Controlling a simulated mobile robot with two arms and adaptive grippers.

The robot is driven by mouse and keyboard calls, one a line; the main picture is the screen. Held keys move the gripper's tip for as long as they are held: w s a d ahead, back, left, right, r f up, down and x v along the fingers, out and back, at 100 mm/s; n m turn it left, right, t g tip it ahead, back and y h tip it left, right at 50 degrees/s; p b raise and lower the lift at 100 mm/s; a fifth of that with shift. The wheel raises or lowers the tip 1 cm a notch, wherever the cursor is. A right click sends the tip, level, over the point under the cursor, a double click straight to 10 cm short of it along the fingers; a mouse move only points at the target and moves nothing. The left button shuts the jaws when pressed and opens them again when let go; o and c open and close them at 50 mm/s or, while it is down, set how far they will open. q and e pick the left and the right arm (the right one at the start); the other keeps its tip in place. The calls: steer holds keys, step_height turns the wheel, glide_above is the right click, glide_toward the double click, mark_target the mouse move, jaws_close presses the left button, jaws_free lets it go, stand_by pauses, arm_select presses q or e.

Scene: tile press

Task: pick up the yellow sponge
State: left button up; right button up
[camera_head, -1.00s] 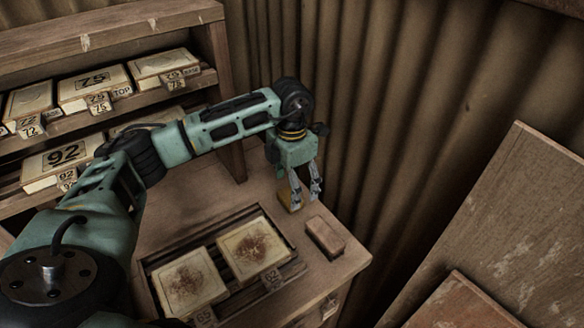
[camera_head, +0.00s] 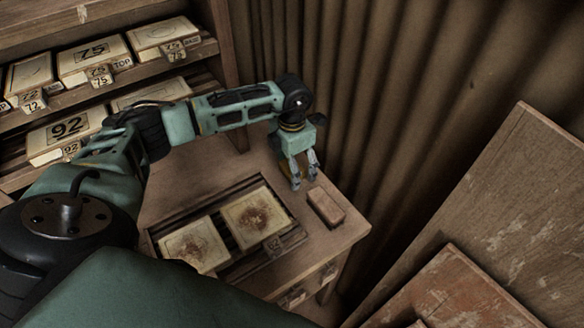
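The yellow sponge (camera_head: 284,171) is on the wooden table, near its back edge by the corrugated wall. The fingertips are low, close to the tabletop. I cannot tell whether they touch the sponge or are around it. My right gripper is not in view.
A reddish-brown block (camera_head: 326,207) lies just right of the gripper. Two stained tiles (camera_head: 256,218) sit in a recessed tray in the table. A shelf (camera_head: 208,47) with numbered tile boxes stands at the left. Boards (camera_head: 500,220) lean at the right.

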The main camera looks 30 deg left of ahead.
arm_select(q)
steer(key=shift+c, duration=1.1)
steer(key=c, duration=0.4)
steer(key=shift+c, duration=2.2)
steer(key=shift+r, duration=0.35)
step_height(320, 180, up, 9)
steer(key=shift+r+b, duration=0.2)
steer(key=shift+b, duration=0.75)
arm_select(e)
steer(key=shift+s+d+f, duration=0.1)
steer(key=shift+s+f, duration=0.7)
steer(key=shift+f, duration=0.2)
